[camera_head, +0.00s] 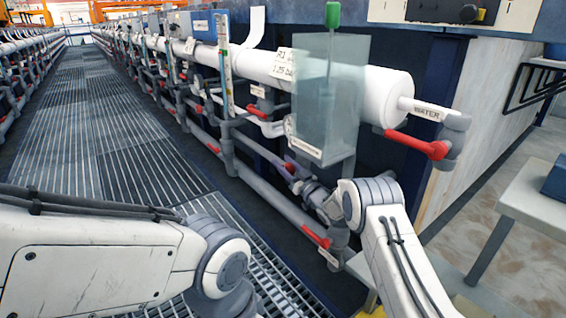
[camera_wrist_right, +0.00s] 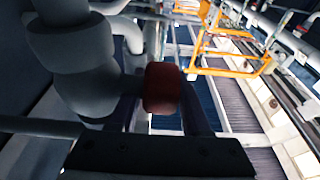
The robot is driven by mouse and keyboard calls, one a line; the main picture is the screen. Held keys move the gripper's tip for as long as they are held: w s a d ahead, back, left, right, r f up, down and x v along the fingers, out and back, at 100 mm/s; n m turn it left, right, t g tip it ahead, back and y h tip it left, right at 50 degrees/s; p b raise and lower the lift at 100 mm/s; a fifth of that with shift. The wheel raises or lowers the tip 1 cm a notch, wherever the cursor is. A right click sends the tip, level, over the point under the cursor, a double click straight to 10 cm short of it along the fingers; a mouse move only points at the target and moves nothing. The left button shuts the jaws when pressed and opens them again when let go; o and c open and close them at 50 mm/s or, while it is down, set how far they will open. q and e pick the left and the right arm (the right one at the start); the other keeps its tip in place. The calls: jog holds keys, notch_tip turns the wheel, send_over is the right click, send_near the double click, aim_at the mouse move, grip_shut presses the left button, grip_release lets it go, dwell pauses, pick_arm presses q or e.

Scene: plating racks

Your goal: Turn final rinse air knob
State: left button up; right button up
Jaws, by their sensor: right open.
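A red knob (camera_wrist_right: 163,88) on a grey pipe fitting (camera_wrist_right: 82,60) sits between the fingers of my right gripper (camera_wrist_right: 163,108) in the right wrist view. The fingers stand on either side of the knob and are open; I cannot tell whether either one touches it. In the head view my right gripper (camera_head: 297,172) reaches in among the grey pipes, just behind and below the clear tank, partly hidden by the fittings and my own arm. Small red there (camera_head: 290,168) appears to be the same knob. My left arm crosses the lower left, its gripper out of view.
A clear tank (camera_head: 325,100) with a green-topped rod stands just above the right gripper. Other red handles (camera_head: 416,144) and (camera_head: 315,236) are on nearby pipes. A large white pipe (camera_head: 350,92) runs along the line. The grated walkway (camera_head: 85,140) is clear.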

aim_at(292, 172)
jog(key=p+v, duration=0.2)
jog(key=v, duration=0.3)
jog(key=shift+s+d+p, duration=0.15)
jog(key=shift+s+p, duration=0.05)
jog(key=shift+p, duration=0.2)
jog(key=shift+s+d+f, duration=0.2)
jog(key=shift+s+d, duration=0.15)
jog(key=shift+s, duration=0.2)
jog(key=shift+a, duration=0.1)
